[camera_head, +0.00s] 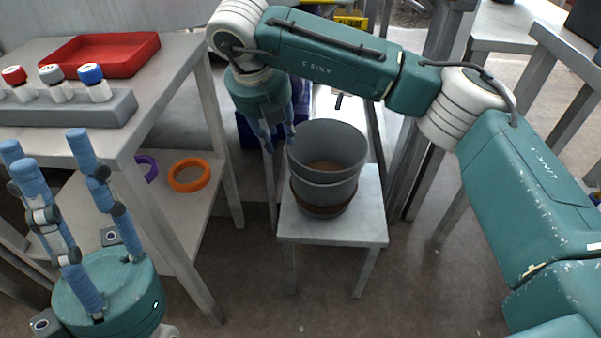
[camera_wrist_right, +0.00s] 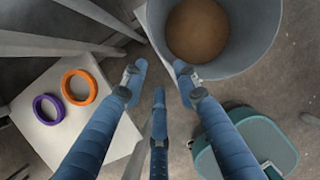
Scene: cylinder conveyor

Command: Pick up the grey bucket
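The grey bucket (camera_head: 335,185) stands upright on a small grey table (camera_head: 300,226). Its inside shows something brown at the bottom, and a darker brown band runs round its lower part. My right gripper (camera_head: 278,138) hangs fingers-down at the bucket's left rim, open. In the right wrist view the bucket (camera_wrist_right: 238,55) is at the top right, and the fingertips (camera_wrist_right: 160,75) are spread apart close to its rim; I cannot tell whether they touch it. My left gripper (camera_head: 60,165) is at the lower left, fingers up, open and empty, away from the bucket.
A table at the left carries a red tray (camera_head: 100,55) and a grey rack (camera_head: 70,110) with capped bottles. Its lower shelf holds an orange ring (camera_head: 190,175) and a purple ring (camera_head: 147,167). A blue crate (camera_head: 246,132) is behind my right gripper. Metal posts stand right of the bucket.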

